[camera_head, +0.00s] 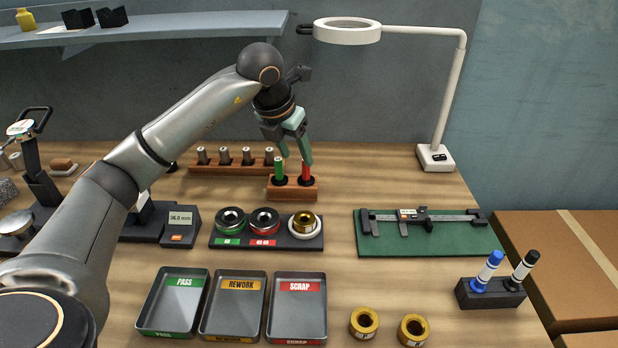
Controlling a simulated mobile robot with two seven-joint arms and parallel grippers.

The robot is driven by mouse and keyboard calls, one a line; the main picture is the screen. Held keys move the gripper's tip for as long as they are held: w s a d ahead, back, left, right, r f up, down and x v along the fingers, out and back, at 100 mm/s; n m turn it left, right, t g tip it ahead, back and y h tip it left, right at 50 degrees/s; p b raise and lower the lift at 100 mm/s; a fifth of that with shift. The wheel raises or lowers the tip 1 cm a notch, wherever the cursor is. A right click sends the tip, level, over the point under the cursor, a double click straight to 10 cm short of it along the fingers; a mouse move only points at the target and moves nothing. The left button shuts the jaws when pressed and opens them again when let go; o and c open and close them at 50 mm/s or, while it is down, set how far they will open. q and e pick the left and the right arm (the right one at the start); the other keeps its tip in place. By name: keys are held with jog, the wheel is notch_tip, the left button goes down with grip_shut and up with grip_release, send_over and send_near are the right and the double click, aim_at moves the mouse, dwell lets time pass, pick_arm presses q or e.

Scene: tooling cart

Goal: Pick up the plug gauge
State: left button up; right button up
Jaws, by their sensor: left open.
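A small wooden block (292,191) stands on the bench near the middle and holds two upright plugs, a green one (279,169) on the left and a red one (306,174) on the right. They look like the plug gauge pieces. My left gripper (296,157) points down over the block with green fingers apart. One fingertip is close above the green plug and the other overlaps the red plug in the picture; I cannot tell whether they touch. Nothing is visibly held. My right gripper is out of view.
A wooden rack (233,165) of metal pins is behind. In front is a black holder (237,243) with rings, then PASS (171,303), REWORK (233,306) and SCRAP (298,310) trays. A green mat (430,240) with caliper and a lamp (436,157) are right.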

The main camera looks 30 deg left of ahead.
aim_at(303, 164)
pick_arm(q)
jog(key=x, duration=0.6)
jog(key=shift+w+d+f, duration=0.1)
jog(key=shift+w+d, duration=0.05)
jog(key=shift+w, duration=0.3)
grip_shut()
